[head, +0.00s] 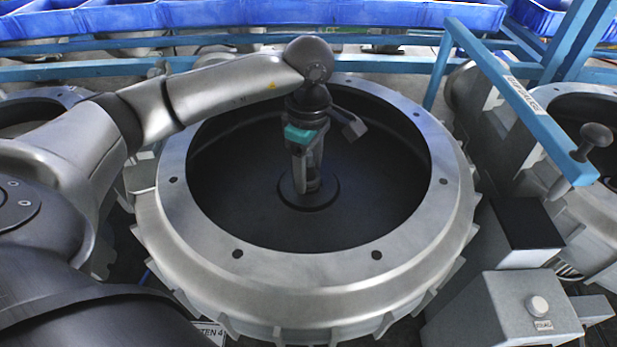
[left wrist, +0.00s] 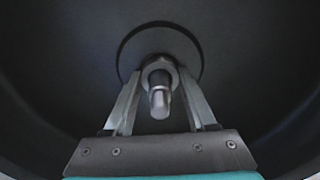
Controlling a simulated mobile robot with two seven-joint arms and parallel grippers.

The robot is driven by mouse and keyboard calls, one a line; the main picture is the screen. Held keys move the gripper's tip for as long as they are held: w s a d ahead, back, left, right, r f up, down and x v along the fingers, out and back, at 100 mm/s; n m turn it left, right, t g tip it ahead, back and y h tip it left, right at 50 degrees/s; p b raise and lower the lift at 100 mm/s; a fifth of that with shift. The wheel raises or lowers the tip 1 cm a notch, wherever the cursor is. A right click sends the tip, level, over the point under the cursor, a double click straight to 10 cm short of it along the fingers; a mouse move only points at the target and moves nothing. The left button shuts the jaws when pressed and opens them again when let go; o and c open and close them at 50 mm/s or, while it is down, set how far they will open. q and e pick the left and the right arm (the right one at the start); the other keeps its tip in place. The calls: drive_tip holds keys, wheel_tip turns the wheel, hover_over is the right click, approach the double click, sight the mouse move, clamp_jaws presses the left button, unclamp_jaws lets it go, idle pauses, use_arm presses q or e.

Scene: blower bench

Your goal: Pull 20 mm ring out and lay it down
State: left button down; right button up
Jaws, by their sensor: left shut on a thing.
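The large grey round blower housing (head: 188,225) fills the middle of the head view, with a dark hollow inside. My left gripper (head: 306,187) reaches down into the hollow, at its centre. In the left wrist view a bright metal shaft (left wrist: 159,100) stands at the centre, with a grey ring (left wrist: 159,65) around it. The two fingers of my left gripper (left wrist: 159,76) are on either side of the ring and shut on it. The ring is still around the shaft. In the head view the fingers mostly hide it. My right gripper is not in view.
A blue rail (head: 515,95) runs at the right, and blue bins (head: 400,14) line the back. A grey box with a knob (head: 505,310) and a dark-topped box (head: 525,225) stand at the right front. The housing's raised rim surrounds my gripper.

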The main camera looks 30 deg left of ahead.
use_arm(q)
drive_tip(key=shift+r, duration=0.5)
drive_tip(key=shift+r+p, duration=3.4)
drive_tip(key=shift+r, duration=1.75)
drive_tip(key=shift+f, duration=0.1)
